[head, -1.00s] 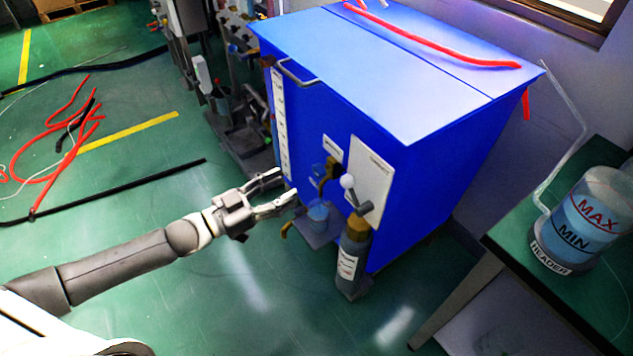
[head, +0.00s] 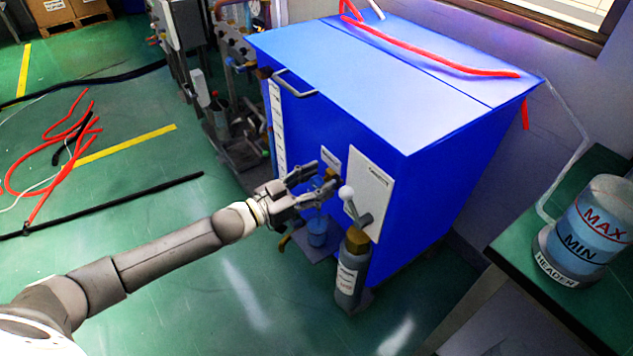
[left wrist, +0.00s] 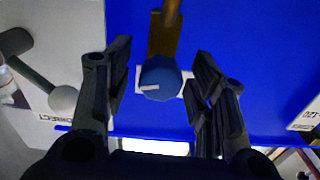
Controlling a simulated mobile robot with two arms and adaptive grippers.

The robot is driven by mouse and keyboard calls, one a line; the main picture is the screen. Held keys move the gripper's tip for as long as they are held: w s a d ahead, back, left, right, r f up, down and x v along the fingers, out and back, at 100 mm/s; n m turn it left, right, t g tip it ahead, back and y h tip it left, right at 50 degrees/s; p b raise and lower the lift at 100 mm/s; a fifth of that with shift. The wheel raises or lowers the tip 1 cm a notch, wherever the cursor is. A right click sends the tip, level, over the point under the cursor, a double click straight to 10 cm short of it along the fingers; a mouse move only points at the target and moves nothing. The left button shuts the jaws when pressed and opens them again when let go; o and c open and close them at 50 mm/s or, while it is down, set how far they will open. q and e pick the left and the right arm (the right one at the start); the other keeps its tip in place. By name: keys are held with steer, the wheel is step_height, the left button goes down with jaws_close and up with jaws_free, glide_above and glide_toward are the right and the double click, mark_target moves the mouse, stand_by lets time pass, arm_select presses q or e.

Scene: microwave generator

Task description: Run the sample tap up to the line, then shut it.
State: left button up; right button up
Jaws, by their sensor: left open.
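The sample tap (left wrist: 165,35) is brass and stands out from the front of the blue cabinet (head: 400,190). Its round blue knob (left wrist: 160,78) has a pale mark. My left gripper (head: 324,180) is open, its fingers on either side of the knob in the left wrist view (left wrist: 160,70); I cannot tell if they touch it. In the head view the gripper mostly hides the tap. A small bluish cup (head: 318,232) stands below it on a low shelf (head: 316,249). Its fill line and level are too small to read. My right gripper is not in view.
A lever with a white ball (head: 346,193) sits on a white panel right of the tap. A grey bottle (head: 347,280) with a brass cap stands below it. A header tank (head: 585,235) stands on the bench at right. Hoses (head: 75,145) lie on the floor at left.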

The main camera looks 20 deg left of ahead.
arm_select(q)
steer(key=shift+c, duration=0.3)
steer(key=c, duration=0.9)
steer(key=shift+c, duration=0.3)
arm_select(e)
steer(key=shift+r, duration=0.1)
arm_select(q)
steer(key=shift+m+p, duration=0.65)
steer(key=shift+m, duration=0.85)
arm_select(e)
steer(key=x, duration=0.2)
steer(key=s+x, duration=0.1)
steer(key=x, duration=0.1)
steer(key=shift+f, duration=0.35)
arm_select(q)
steer(key=o, duration=1)
steer(key=shift+v, duration=6)
